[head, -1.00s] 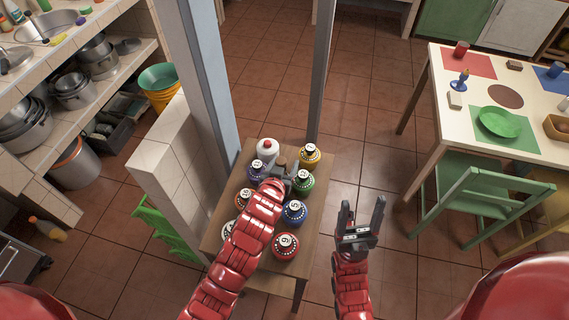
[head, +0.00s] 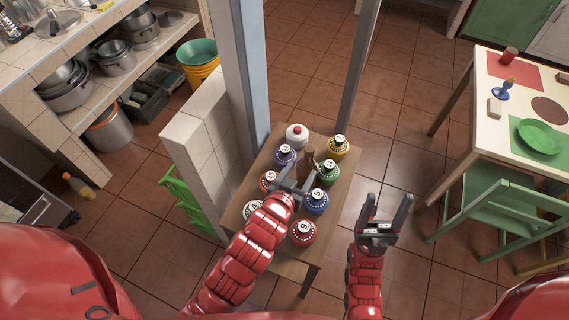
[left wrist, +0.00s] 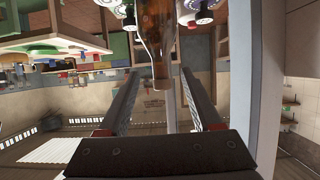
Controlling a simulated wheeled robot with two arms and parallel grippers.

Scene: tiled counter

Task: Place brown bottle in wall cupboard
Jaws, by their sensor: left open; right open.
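The brown bottle (head: 309,162) stands on the small wooden table (head: 262,162) among the numbered round jars. In the left wrist view, the brown bottle (left wrist: 155,38) appears ahead, in line with the gap between the fingers. My left gripper (head: 297,178) is open and just on the near side of the bottle. Whether the fingertips reach around it is unclear. My left gripper also shows in the left wrist view (left wrist: 159,82), with nothing clamped. My right gripper (head: 389,207) is open and empty, right of the small table. I cannot make out a wall cupboard for certain.
Several jars crowd the bottle, including a yellow jar (head: 337,148), a green jar (head: 328,174) and a white jar (head: 297,136). A grey post (head: 352,80) and a low tiled wall (head: 200,150) stand close. Floor is clear right of the small table.

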